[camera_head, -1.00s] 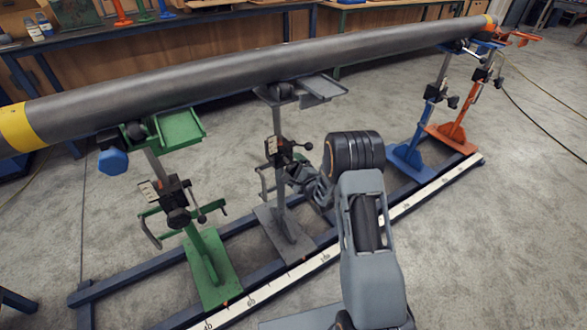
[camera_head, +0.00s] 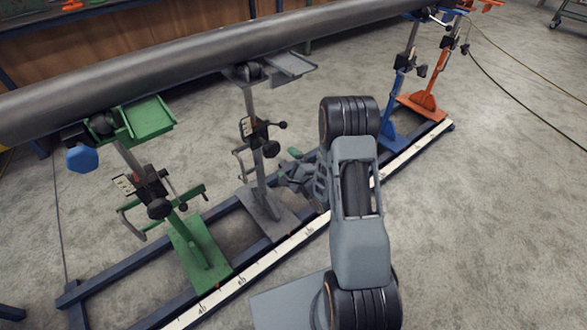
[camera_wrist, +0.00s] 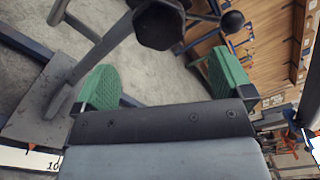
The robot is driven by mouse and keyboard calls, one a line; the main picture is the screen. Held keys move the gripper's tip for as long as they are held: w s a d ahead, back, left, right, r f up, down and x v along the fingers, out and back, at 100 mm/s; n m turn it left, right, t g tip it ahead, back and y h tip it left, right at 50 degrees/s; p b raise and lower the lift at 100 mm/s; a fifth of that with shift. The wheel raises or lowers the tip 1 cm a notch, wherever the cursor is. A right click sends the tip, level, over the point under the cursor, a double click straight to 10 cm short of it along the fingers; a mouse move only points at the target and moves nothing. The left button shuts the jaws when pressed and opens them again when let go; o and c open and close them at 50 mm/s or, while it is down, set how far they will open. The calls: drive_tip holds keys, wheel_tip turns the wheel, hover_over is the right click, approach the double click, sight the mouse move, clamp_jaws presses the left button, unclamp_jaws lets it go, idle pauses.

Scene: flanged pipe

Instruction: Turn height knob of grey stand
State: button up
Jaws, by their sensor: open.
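The grey stand (camera_head: 254,170) holds up the pipe between the green stand and the blue one. A clamp (camera_head: 257,132) on its post carries a black knob (camera_head: 270,149) and a lever with a black ball end (camera_head: 283,125). In the wrist view the black faceted knob (camera_wrist: 158,28) is at the top middle, beyond the fingers, and the ball (camera_wrist: 232,20) is to its right. My gripper (camera_wrist: 165,84) is open, its green fingers wide apart with nothing between them. In the head view my gripper (camera_head: 297,168) is right of the grey post, apart from the knob.
The long grey pipe (camera_head: 180,65) runs overhead across the stands. The green stand (camera_head: 202,255) is to the left; the blue (camera_head: 388,130) and orange (camera_head: 424,100) stands are to the right. A blue rail frame with a white scale (camera_head: 285,250) lies along the floor.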

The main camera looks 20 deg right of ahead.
drive_tip(key=shift+v, duration=1.7)
